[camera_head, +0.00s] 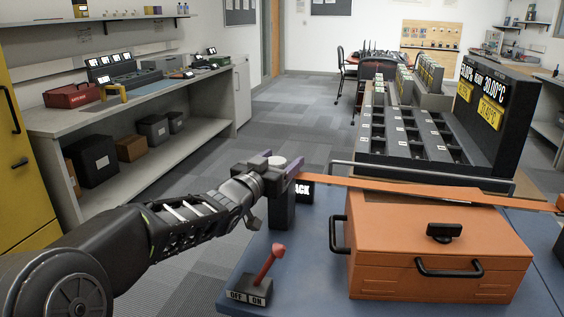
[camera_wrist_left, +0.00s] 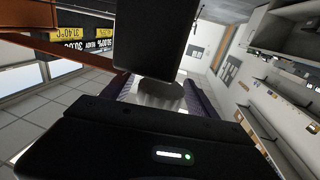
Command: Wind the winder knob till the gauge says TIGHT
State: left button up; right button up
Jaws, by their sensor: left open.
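The grey winder knob (camera_head: 278,162) sits on top of a dark post (camera_head: 281,212) at the left end of an orange strap (camera_head: 420,188). My left gripper (camera_head: 281,163) is open, with its purple fingers on either side of the knob. The left wrist view also shows the knob (camera_wrist_left: 160,95) between the spread fingers (camera_wrist_left: 162,98); I cannot tell whether they touch it. The dark gauge (camera_head: 304,191) behind the post shows white letters ending in "ACK"; its left part is hidden. My right gripper is not in view.
An orange case (camera_head: 437,245) with black handles stands under the strap on the blue table (camera_head: 316,262). A switch box (camera_head: 249,291) marked OFF and ON, with a red lever (camera_head: 269,262), stands in front of the post. A dark rack (camera_head: 420,130) is behind the case.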

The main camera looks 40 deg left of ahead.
pick_arm(q)
jog(key=shift+w, duration=0.4)
jog(key=shift+c, duration=0.5)
jog(key=c, duration=1.3)
jog(key=shift+o, duration=0.2)
jog(key=shift+r+p, duration=0.15)
jog(key=shift+p, duration=0.4)
jog(key=m+h+p, duration=0.2)
jog(key=h+p, duration=0.1)
jog(key=p, duration=0.1)
jog(key=d+m+h+p, duration=0.1)
jog(key=m+h+p, duration=0.1)
jog(key=h+p, duration=0.1)
jog(key=m+g+h+p, duration=0.1)
jog(key=h+p, duration=0.2)
jog(key=p, duration=0.2)
jog(key=shift+s+d+m, duration=0.1)
jog(key=shift+d+m, duration=0.1)
jog(key=shift+m, duration=0.2)
jog(key=shift+s+d+m+g+h+p, duration=0.2)
jog(key=shift+m+g+h+p, duration=0.45)
jog(key=shift+h, duration=0.4)
jog(key=shift+s+d+m+g+h+p, duration=0.1)
jog(key=shift+d+m+g+h+p, duration=0.1)
jog(key=shift+m+g+h+p, duration=0.55)
jog(key=shift+h, duration=0.4)
